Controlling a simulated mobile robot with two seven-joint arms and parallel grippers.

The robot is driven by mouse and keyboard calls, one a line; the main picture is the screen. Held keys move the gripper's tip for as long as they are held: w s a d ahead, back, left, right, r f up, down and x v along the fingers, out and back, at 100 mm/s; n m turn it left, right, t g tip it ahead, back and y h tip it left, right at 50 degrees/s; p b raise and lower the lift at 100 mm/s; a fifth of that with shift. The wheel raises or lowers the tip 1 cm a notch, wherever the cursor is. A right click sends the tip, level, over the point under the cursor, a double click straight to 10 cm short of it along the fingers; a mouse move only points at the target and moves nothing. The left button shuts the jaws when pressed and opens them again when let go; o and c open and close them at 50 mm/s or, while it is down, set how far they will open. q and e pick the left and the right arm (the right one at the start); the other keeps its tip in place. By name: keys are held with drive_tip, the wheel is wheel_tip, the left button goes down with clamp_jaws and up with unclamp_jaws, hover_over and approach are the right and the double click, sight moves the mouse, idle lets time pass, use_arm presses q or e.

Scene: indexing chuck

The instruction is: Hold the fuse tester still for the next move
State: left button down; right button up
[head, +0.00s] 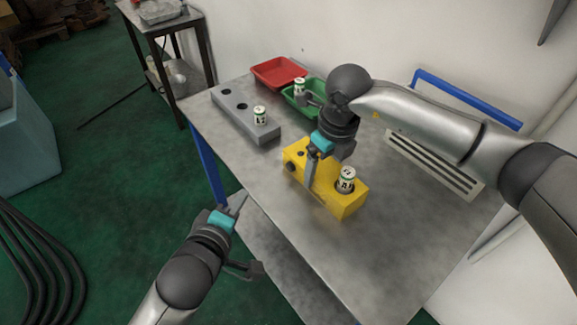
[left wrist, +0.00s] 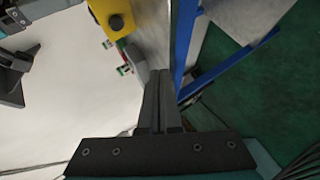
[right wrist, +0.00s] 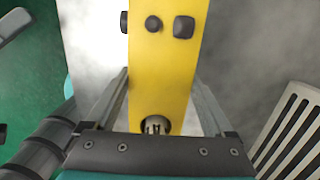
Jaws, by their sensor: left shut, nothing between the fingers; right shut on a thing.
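The yellow fuse tester (head: 342,205) sits on the metal table, with a black knob on its left end and a white-and-green fuse (head: 346,180) standing upright in its near right end. My right gripper (head: 313,170) is shut on the tester from above, a finger along each long side; the right wrist view shows the yellow body (right wrist: 163,90) between the fingers. My left gripper (head: 240,203) is shut and empty, off the table's left front edge and apart from the tester. The left wrist view shows its fingers together and the tester's yellow end (left wrist: 108,12) beyond.
A grey holed block (head: 240,117) with an upright fuse (head: 260,115) stands at the back left of the table (head: 400,270). Behind are a red tray (head: 279,72) and a green tray (head: 312,108). A slotted plate (head: 433,163) lies right. The table front is clear.

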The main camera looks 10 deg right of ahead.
sight(257, 202)
idle(0.3)
use_arm(q)
drive_tip(key=shift+w+d, duration=0.75)
drive_tip(key=shift+d, duration=0.55)
drive_tip(key=shift+w+d, duration=0.7)
drive_tip(key=shift+d, duration=0.55)
drive_tip(key=shift+w+d, duration=0.75)
drive_tip(key=shift+d, duration=0.55)
drive_tip(key=shift+w+d, duration=0.2)
drive_tip(key=shift+d, duration=0.15)
drive_tip(key=shift+w+d, duration=0.3)
drive_tip(key=shift+d, duration=0.25)
drive_tip(key=shift+s+a, duration=0.55)
drive_tip(key=shift+a, duration=0.35)
drive_tip(key=shift+s+a, duration=0.4)
drive_tip(key=shift+a, duration=0.35)
drive_tip(key=shift+s+a, duration=0.45)
drive_tip(key=shift+a, duration=0.25)
drive_tip(key=shift+s+a, duration=0.4)
drive_tip(key=shift+a, duration=0.35)
